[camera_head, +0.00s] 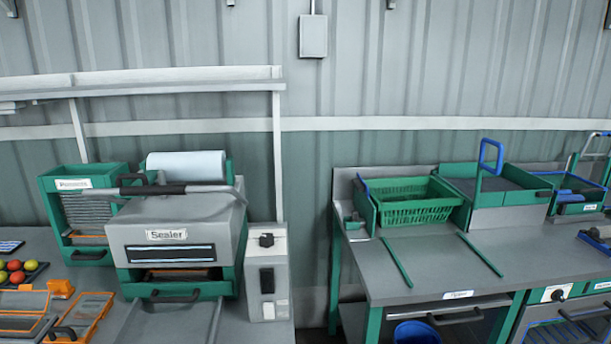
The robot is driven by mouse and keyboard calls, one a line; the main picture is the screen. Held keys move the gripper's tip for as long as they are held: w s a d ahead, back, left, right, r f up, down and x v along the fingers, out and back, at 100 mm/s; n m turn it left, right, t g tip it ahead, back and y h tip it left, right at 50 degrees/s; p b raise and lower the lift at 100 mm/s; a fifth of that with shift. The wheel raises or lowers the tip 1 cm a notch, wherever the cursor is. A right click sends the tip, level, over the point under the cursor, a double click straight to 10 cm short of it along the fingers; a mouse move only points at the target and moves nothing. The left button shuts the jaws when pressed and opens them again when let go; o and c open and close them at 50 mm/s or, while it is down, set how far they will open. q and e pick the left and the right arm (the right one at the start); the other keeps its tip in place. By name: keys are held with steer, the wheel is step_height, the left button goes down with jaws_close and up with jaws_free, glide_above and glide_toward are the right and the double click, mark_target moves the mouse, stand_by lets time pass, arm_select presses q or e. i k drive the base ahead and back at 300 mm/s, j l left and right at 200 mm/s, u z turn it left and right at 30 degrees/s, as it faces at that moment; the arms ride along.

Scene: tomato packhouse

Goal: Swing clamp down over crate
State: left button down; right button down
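A green slotted crate (436,208) sits at the back left of the grey right-hand bench, its open top facing up. A blue loop handle on a green arm (479,180) stands raised just right of the crate, apart from its top. A green bracket with a blue bar (362,190) stands upright at the crate's left end. I cannot tell for certain which of these two is the clamp; neither lies across the crate. Neither of my grippers is in view.
The right bench (440,262) has clear room in front of the crate, between two green rails (397,263). A green tray (512,182) stands right of the crate. A sealer (170,235) and a control box (267,275) stand on the left bench, across a gap.

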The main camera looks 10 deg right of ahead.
mark_target(360, 185)
steer(key=i+l+u, duration=0.2)
steer(key=l, duration=0.15)
steer(key=i+l+u, duration=0.15)
steer(key=l, duration=0.2)
steer(key=i+l+u, duration=0.2)
steer(key=l, duration=0.2)
steer(key=i+l+u, duration=0.2)
steer(key=l, duration=0.65)
steer(key=i, duration=0.05)
